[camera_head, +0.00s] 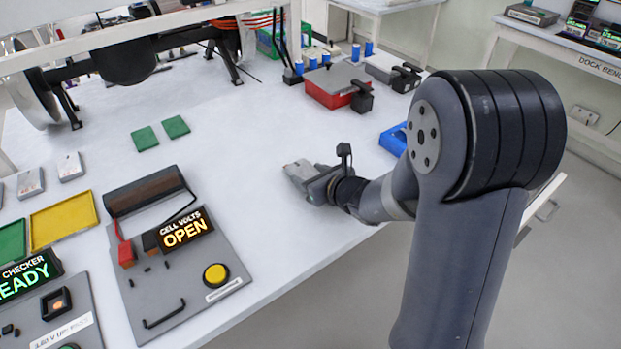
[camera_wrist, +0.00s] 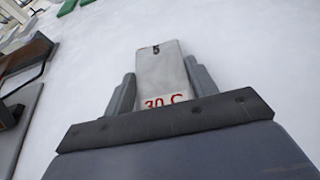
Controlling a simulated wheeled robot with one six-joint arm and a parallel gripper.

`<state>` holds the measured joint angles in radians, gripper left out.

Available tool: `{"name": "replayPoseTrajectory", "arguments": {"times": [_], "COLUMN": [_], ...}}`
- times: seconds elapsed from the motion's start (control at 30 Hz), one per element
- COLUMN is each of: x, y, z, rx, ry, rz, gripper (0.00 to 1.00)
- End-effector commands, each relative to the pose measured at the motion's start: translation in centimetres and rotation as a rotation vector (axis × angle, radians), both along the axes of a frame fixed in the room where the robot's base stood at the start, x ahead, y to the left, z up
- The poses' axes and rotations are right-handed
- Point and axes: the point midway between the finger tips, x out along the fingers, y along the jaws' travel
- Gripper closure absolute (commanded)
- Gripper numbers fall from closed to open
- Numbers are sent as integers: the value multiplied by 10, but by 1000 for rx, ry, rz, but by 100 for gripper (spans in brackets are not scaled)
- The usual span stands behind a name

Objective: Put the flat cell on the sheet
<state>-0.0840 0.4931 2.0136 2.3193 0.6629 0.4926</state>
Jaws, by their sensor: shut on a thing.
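My gripper (camera_head: 318,183) is over the white bench right of its middle, pointing left. It is shut on a flat cell (camera_head: 297,168), a pale grey slab. In the wrist view the flat cell (camera_wrist: 160,68) sits between both fingers of my gripper (camera_wrist: 162,85), with red "30 C" lettering near the palm and a small dark mark at its far end. Whether the cell touches the bench is hard to tell. Two flat green squares (camera_head: 145,138) (camera_head: 176,126) lie on the bench, apart from the gripper. I cannot tell which thing is the sheet.
A rig with an "OPEN" display (camera_head: 184,233) stands at front left, beside a yellow tray (camera_head: 64,220) and a "READY" checker (camera_head: 30,277). Several pale cells (camera_head: 70,167) lie at far left. A red box (camera_head: 332,86) and blue tray (camera_head: 393,139) stand beyond. The bench middle is clear.

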Motion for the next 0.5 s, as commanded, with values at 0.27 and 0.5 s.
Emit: {"name": "replayPoseTrajectory", "arguments": {"times": [0.27,0.5], "x": [0,0], "y": [0,0], "z": [-3,-6], "rx": [0,0], "ry": [-2,-1], "rz": [0,0], "gripper": [78,40]}}
